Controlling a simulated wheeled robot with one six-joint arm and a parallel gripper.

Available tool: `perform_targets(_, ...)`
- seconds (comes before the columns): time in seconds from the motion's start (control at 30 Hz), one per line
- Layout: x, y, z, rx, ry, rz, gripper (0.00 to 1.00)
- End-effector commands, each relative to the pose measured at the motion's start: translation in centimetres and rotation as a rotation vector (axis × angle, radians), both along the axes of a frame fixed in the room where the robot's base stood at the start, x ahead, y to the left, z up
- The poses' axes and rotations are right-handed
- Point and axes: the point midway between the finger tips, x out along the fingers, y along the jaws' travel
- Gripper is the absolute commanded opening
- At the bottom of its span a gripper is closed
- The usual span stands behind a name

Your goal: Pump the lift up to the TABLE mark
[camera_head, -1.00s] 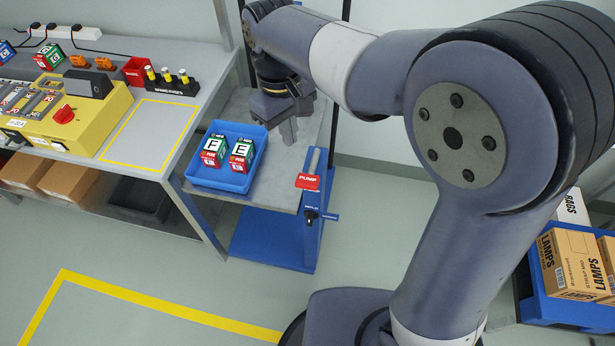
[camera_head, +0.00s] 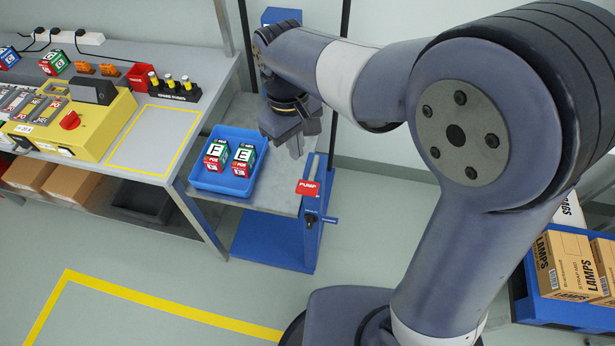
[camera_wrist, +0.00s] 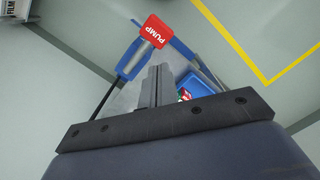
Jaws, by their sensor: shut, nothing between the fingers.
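The lift has a grey platform (camera_head: 270,202) over a blue base (camera_head: 262,244), with dark upright posts behind. Its lever, a grey bar with a red PUMP tag (camera_head: 308,188), stands at the platform's front right corner. The red tag also shows in the wrist view (camera_wrist: 157,30), just beyond my fingertips. My gripper (camera_head: 296,148) is shut and empty, pointing down, above and slightly left of the tag in the head view, apart from it. I cannot make out the TABLE mark.
The grey workbench (camera_head: 185,125) left of the lift stands higher than its platform and carries a yellow machine (camera_head: 90,135) and an empty yellow outline. A blue pallet (camera_head: 560,312) with LAMPS boxes (camera_head: 572,265) is at right. The floor in front is clear.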

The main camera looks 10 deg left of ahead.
Motion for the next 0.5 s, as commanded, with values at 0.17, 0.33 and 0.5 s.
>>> perform_targets(0.17,-0.9,-1.0,0.4,-0.002,0.003,0.000,0.00)
perform_targets(0.33,-1.2,-1.4,0.0,-0.002,0.001,0.000,0.00)
perform_targets(0.5,-1.2,-1.4,-0.2,-0.002,0.001,0.001,0.00)
